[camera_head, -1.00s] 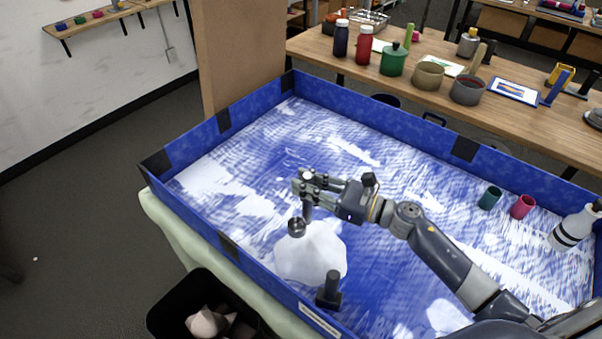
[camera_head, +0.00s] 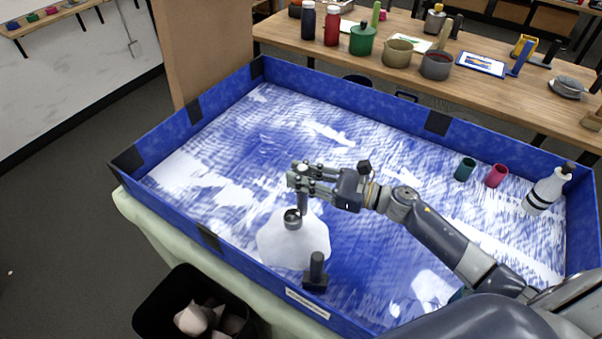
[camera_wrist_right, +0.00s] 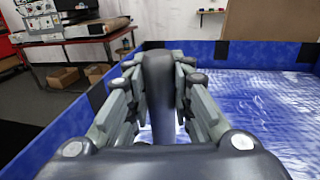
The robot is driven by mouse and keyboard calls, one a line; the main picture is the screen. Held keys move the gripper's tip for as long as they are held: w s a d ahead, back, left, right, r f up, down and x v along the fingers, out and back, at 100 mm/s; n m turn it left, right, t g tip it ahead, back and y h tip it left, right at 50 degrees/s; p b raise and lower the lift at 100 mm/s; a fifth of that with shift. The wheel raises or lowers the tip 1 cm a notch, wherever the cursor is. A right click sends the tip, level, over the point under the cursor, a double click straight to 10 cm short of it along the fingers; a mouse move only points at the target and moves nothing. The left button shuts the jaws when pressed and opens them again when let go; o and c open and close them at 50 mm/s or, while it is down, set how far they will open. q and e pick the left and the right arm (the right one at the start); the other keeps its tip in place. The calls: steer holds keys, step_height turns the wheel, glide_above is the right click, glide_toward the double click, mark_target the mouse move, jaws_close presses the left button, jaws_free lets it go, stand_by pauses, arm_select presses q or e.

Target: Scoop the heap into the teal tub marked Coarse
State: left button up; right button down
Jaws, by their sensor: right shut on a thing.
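My right gripper (camera_head: 298,179) is shut on the dark upright handle of a scoop, which fills the middle of the right wrist view (camera_wrist_right: 160,85). The scoop's round metal cup (camera_head: 292,219) hangs below the fingers, over the upper part of a white heap (camera_head: 290,249). I cannot tell whether the cup touches the heap or holds anything. A small teal tub (camera_head: 464,169) stands at the far right of the blue-walled tray (camera_head: 380,105), beside a pink tub (camera_head: 497,176). No marking is legible on either. My left gripper is out of view.
A black stand (camera_head: 316,274) is just in front of the heap. A white bottle (camera_head: 545,193) stands in the tray's right corner. Something teal is mostly hidden behind my right arm. A black bin (camera_head: 160,312) is outside the tray's front wall.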

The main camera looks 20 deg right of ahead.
arm_select(q)
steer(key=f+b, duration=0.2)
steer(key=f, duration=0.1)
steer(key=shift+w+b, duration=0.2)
steer(key=shift+b, duration=0.2)
arm_select(e)
step_height(320, 180, down, 4)
steer(key=shift+f, duration=0.1)
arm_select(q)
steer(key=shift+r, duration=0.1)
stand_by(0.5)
arm_select(e)
step_height(320, 180, up, 16)
steer(key=p, duration=1)
steer(key=shift+f, duration=0.15)
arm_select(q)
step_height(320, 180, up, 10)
arm_select(e)
steer(key=shift+f, duration=0.15)
